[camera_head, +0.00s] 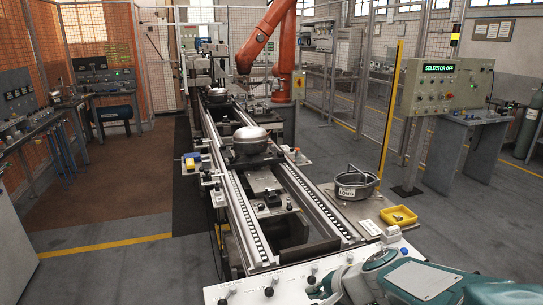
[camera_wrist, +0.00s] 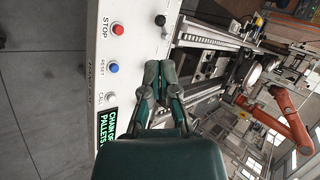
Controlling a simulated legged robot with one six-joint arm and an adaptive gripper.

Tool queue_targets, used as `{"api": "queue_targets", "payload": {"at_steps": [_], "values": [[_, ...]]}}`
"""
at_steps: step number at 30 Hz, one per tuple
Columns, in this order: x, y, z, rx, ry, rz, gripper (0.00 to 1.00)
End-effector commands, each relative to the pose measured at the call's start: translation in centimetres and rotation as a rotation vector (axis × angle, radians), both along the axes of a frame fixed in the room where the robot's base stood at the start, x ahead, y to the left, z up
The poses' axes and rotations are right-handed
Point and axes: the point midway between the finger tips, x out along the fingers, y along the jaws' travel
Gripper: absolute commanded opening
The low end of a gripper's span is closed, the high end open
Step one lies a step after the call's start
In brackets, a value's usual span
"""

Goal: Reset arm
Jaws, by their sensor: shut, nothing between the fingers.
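My gripper (camera_wrist: 160,70) shows in the wrist view with its two dark green fingers together and nothing between them. It is in front of a white control panel (camera_wrist: 135,15), which carries a red STOP button (camera_wrist: 117,29), a blue RESET button (camera_wrist: 113,68), a CALL button (camera_wrist: 110,96) and a lit green display (camera_wrist: 108,128). The fingers appear to the right of the buttons in that view. I cannot tell how far they are from the panel. In the head view my teal and white arm fills the bottom right; the fingertips are not clear there.
A conveyor (camera_head: 240,205) runs away from me, with a domed metal compressor (camera_head: 250,141) on a pallet. A metal pot (camera_head: 356,184) and a yellow tray (camera_head: 398,216) stand to its right. An orange robot arm (camera_head: 262,35) is at the back. Grey floor (camera_head: 460,215) is open at right.

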Motion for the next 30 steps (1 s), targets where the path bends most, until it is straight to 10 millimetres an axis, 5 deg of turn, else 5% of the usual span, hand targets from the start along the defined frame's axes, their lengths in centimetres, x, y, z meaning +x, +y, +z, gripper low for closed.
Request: {"api": "queue_targets", "payload": {"at_steps": [8, 15, 21, 30], "values": [[-8.3, -0.8, 3.8, -0.368, -0.12, 0.343, 0.0], [-14.0, -4.2, 5.5, -0.72, -0.178, 0.533, 0.0], [-16.0, -6.1, 6.2, -0.877, -0.187, 0.584, 0.0], [-16.1, -6.3, 6.3, -0.891, -0.187, 0.587, 0.0]]}}
